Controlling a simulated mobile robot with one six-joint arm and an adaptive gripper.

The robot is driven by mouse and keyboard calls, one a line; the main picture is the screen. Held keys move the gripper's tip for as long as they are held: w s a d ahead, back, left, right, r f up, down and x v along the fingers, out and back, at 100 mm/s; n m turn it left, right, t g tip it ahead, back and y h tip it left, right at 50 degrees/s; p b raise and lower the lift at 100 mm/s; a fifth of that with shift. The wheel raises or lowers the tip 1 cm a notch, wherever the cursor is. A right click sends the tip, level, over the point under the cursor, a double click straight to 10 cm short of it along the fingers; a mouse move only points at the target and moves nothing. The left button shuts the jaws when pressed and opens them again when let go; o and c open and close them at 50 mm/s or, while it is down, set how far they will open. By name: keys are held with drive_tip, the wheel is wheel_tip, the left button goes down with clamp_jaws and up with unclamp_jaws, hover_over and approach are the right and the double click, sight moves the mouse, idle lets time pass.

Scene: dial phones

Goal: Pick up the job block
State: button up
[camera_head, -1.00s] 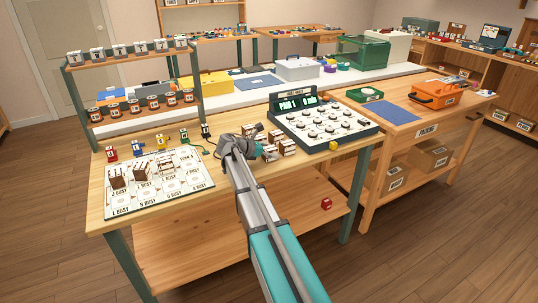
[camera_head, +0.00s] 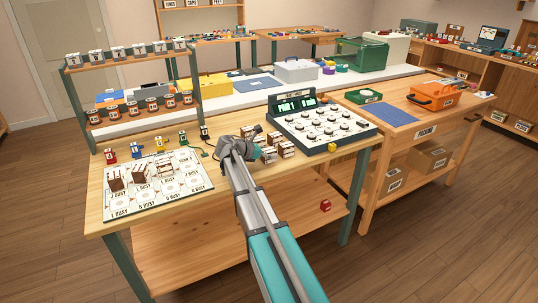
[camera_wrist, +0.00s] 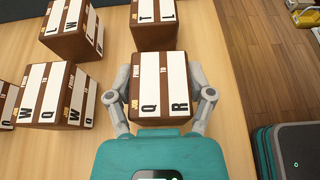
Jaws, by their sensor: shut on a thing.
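My gripper (camera_wrist: 160,98) is shut on a brown job block (camera_wrist: 158,82) with white label strips marked Q and R, one finger on each side of it. In the head view my gripper (camera_head: 256,150) is at the front middle of the wooden table, and the held block is mostly hidden behind it. In the wrist view, other similar blocks sit close by: one marked W and L (camera_wrist: 72,28) at the upper left, one marked W and Q (camera_wrist: 55,95) at the left, one marked T and L (camera_wrist: 154,22) just beyond the held block. Whether the held block is off the table is unclear.
A panel with round knobs and a green display (camera_head: 322,125) stands right of my gripper. A white printed board (camera_head: 160,197) holding several brown blocks lies at the left. Small coloured items (camera_head: 137,150) stand behind it. A shelf rack (camera_head: 135,85) rises at the back left.

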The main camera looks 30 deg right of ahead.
drive_tip(key=shift+r, duration=0.2)
drive_tip(key=shift+r+p, duration=0.8)
drive_tip(key=shift+p, duration=0.15)
drive_tip(key=s+r+p, duration=0.5)
drive_tip(key=r+p, duration=0.2)
drive_tip(key=shift+a+r, duration=0.2)
drive_tip(key=shift+a, duration=0.2)
drive_tip(key=s+r+p, duration=0.1)
drive_tip(key=s, duration=0.1)
drive_tip(key=s+r+p, duration=0.1)
drive_tip(key=s, duration=0.1)
drive_tip(key=s+a+r+p, duration=0.1)
drive_tip(key=s, duration=0.2)
drive_tip(key=shift+s+a+r+p, duration=0.15)
drive_tip(key=shift+s+p, duration=0.15)
drive_tip(key=shift+s, duration=0.15)
drive_tip(key=shift+s+r+p, duration=0.15)
drive_tip(key=shift+s+p, duration=0.1)
drive_tip(key=shift+s, duration=0.2)
